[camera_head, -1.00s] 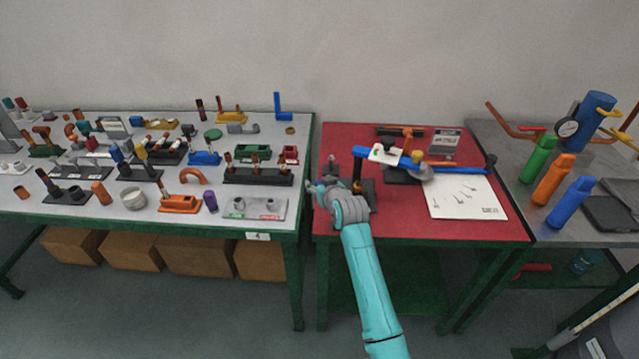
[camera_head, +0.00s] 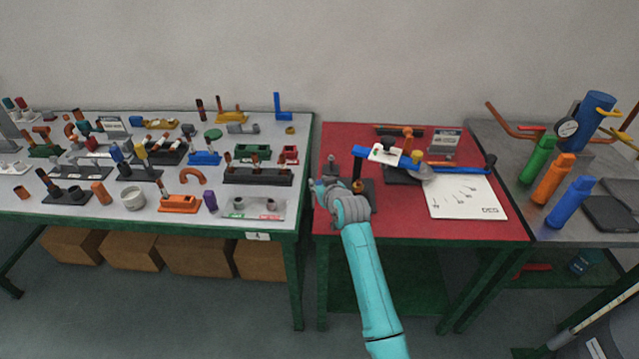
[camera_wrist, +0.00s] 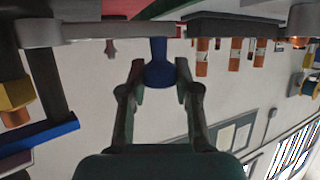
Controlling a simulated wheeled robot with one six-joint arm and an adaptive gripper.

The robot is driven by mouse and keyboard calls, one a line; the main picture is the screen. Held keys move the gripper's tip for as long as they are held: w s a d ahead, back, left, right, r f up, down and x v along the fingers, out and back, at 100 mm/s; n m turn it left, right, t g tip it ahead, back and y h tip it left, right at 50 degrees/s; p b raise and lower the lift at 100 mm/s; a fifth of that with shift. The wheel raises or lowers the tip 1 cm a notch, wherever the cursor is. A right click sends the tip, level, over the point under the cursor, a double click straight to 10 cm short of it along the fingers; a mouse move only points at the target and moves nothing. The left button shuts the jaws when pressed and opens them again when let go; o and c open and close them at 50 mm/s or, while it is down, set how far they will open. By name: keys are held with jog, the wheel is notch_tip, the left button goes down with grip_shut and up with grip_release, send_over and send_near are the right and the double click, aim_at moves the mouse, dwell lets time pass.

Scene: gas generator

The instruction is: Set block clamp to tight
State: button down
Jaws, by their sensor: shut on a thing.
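My gripper (camera_head: 319,190) is at the left side of the red table, near the foot of a dark stand with a brass-coloured part (camera_head: 357,186). In the wrist view its fingers (camera_wrist: 160,72) are on either side of a blue knob (camera_wrist: 158,66), which sits on a grey bar (camera_wrist: 110,31). The fingers are shut on this knob. The knob is hidden in the head view by my gripper and wrist. I cannot make out the clamp's jaw or its tightness.
A blue bar (camera_head: 470,166) runs above the red table (camera_head: 400,226) just right of my gripper. A white sheet (camera_head: 470,198) lies at the right. The grey table (camera_head: 90,216) at the left is crowded with small parts. Green, orange and blue bottles (camera_head: 571,200) stand far right.

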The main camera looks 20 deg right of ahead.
jog(key=shift+s+n+g+y, duration=0.15)
jog(key=shift+s+n+y, duration=0.35)
jog(key=shift+n+y, duration=0.25)
jog(key=shift+s+n+g+y, duration=0.15)
jog(key=shift+s+n+y, duration=0.3)
jog(key=shift+n+y, duration=0.3)
jog(key=s+n+g+y, duration=0.1)
jog(key=y, duration=0.1)
jog(key=s+n+g+y, duration=0.1)
jog(key=n+y, duration=0.1)
jog(key=shift+s+d, duration=0.1)
jog(key=shift+s, duration=0.15)
jog(key=s+n+g+y, duration=0.1)
jog(key=n+g+y, duration=0.1)
jog(key=n, duration=0.1)
jog(key=shift+s+d, duration=0.3)
jog(key=shift+s, duration=0.1)
jog(key=shift+s+d+n+g+y, duration=0.4)
jog(key=shift+s+n+g+y, duration=0.15)
jog(key=shift+n+g, duration=0.45)
jog(key=shift+s+d+n+g+y, duration=0.35)
jog(key=shift+s+n+g+y, duration=0.2)
jog(key=shift+n+g, duration=0.45)
jog(key=c, duration=0.8)
grip_release()
jog(key=shift+d, duration=0.15)
jog(key=v, duration=1.2)
